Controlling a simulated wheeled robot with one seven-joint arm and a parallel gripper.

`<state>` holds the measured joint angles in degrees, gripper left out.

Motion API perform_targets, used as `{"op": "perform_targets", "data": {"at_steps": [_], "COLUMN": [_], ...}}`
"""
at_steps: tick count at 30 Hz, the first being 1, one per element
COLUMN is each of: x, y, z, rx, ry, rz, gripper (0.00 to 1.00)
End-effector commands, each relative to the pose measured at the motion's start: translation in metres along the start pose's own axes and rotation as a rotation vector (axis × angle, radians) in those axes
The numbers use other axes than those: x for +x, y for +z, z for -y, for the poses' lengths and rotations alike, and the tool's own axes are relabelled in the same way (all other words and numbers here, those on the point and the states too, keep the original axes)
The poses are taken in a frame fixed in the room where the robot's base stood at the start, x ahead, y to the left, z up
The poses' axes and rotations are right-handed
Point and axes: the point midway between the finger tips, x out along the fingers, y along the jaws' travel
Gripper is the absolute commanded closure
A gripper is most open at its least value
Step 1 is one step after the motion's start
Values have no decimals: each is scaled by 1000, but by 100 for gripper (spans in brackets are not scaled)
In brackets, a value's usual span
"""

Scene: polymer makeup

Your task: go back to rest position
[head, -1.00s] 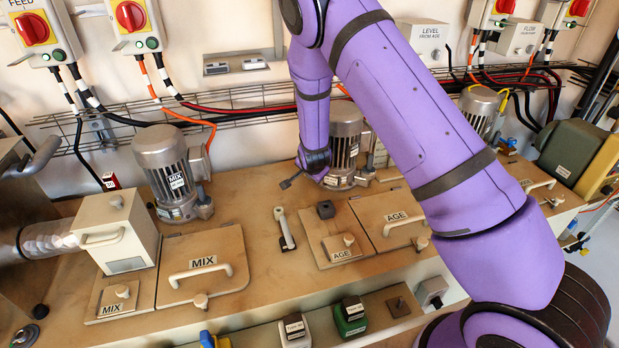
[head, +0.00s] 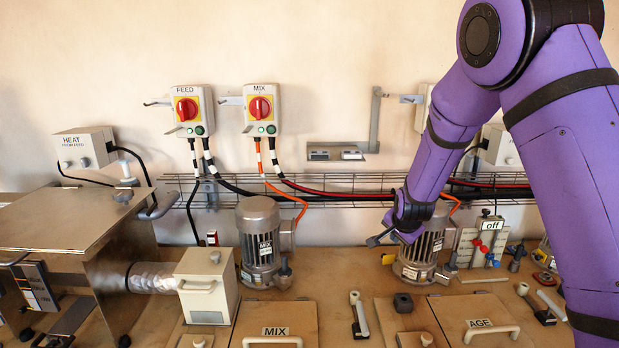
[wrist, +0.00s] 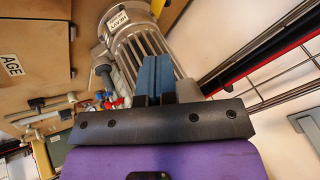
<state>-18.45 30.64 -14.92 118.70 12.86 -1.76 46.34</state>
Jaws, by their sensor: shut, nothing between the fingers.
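My gripper (head: 373,240) is at the end of my purple arm in the head view, dark and small, in front of the back wall. It is beside a grey motor (head: 420,258) on the bench, on that motor's left. In the wrist view the two blue fingers of my gripper (wrist: 155,60) are together and empty. A ribbed grey motor (wrist: 140,45) lies behind the fingers in that view. I cannot tell whether the gripper touches it.
The bench holds a MIX motor (head: 260,245), a MIX lid (head: 272,325) and an AGE lid (head: 478,318). A metal box (head: 75,235) stands at left. FEED (head: 190,110) and MIX (head: 262,110) switches hang on the wall above a cable tray (head: 330,195). The upper wall is clear.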

Motion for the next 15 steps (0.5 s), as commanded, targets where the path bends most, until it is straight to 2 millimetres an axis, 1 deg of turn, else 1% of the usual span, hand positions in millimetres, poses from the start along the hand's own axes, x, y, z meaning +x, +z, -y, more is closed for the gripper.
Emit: {"op": "perform_targets", "data": {"at_steps": [1,3,10,15], "x": [-22,-48,-133,-194], "y": [-6,-10,-18,-18], "z": [2,1,-10,-25], "rx": [-14,-44,-156,-251], "ry": [-9,-13,-33,-48], "rz": [11,31,88,119], "gripper": [100,100,100,100]}}
